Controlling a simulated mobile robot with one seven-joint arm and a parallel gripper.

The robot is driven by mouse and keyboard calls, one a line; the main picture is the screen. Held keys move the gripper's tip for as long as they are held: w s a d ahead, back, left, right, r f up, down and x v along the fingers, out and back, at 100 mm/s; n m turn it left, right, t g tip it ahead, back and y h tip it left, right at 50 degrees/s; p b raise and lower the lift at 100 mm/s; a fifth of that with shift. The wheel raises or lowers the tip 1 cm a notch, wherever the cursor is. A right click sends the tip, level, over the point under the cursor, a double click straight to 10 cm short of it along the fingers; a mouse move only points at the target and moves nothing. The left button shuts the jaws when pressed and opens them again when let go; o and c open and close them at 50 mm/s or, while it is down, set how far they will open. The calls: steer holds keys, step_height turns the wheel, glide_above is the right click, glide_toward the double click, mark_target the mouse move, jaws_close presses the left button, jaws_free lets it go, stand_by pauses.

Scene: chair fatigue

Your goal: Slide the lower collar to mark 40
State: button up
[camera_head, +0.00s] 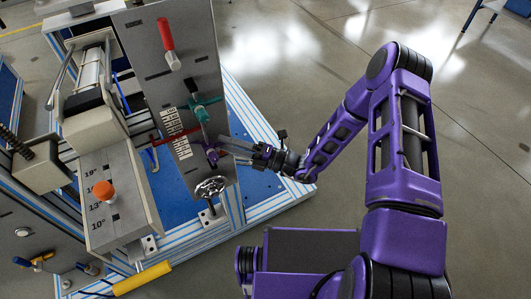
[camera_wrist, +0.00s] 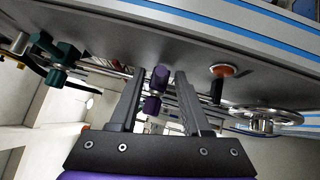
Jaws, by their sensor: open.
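The lower collar, which I take to be the purple one (camera_head: 212,155), sits on a vertical rod on the grey panel. A teal collar (camera_head: 203,108) is above it on the same rod. White scale plates (camera_head: 182,148) stand left of the rod; their numbers are too small to read. My gripper (camera_head: 226,147) is open and reaches in from the right at the purple collar's height. In the wrist view the purple collar's knob (camera_wrist: 160,78) shows between the two spread fingers (camera_wrist: 157,95), and the teal collar (camera_wrist: 55,55) is at the left. Contact cannot be told.
A chrome handwheel (camera_head: 211,188) is just below the purple collar; it also shows in the wrist view (camera_wrist: 268,115). A red handle (camera_head: 167,38) is higher on the panel. An orange knob (camera_head: 104,190) is at the left. Open floor (camera_head: 300,75) lies to the right.

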steer(key=v, duration=1.7)
steer(key=shift+b, duration=0.45)
steer(key=shift+f, duration=0.1)
